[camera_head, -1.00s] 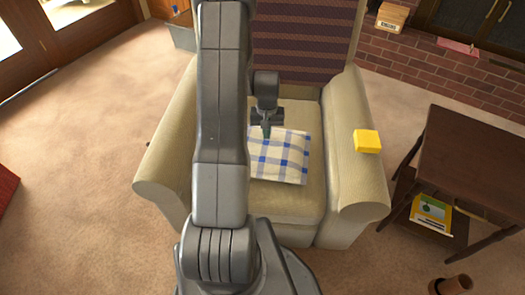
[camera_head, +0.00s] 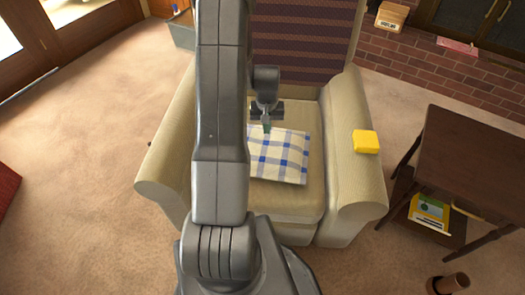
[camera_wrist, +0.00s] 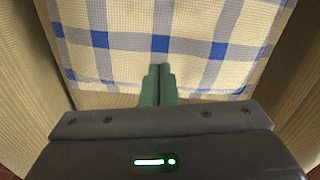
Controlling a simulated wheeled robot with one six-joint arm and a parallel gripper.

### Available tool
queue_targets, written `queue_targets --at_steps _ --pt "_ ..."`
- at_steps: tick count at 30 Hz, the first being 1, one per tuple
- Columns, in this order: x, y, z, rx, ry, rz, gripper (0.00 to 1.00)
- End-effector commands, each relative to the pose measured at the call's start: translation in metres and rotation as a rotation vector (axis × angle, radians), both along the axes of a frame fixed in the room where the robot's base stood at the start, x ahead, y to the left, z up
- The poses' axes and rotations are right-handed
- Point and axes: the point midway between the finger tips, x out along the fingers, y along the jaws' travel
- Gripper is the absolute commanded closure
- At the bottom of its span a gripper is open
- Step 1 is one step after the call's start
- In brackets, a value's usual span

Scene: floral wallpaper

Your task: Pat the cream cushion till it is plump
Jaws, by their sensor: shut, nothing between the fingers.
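The cream cushion (camera_head: 279,157), crossed with blue checks, lies on the seat of a beige armchair (camera_head: 290,203). My arm hides its left part in the head view. It also fills the upper middle of the wrist view (camera_wrist: 125,63). My gripper (camera_head: 267,131) points down at the cushion's back edge, its green fingers together and empty. In the wrist view the fingertips (camera_wrist: 160,70) overlap the cushion's near edge. I cannot tell whether they touch the cloth.
A yellow block (camera_head: 365,141) sits on the chair's right armrest. The striped backrest (camera_head: 305,45) rises behind the seat. A dark wooden side table (camera_head: 470,160) stands at the right, with a terracotta pot (camera_head: 451,284) in front. Carpet at the left is open.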

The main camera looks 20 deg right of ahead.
Motion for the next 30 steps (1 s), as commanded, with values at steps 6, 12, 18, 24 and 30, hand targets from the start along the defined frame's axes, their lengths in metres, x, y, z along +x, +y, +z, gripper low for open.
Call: queue_targets --at_steps 6,12,18,24,30 --pt "0.000 0.000 -0.014 0.000 0.000 0.000 1.00" --pt "0.000 0.000 -0.024 0.000 -0.001 0.000 1.00" --pt "0.000 0.000 -0.027 0.000 -0.001 0.000 1.00" --pt "0.000 0.000 -0.023 0.000 -0.001 0.000 1.00" --pt "0.000 0.000 -0.005 0.000 -0.001 0.000 1.00"
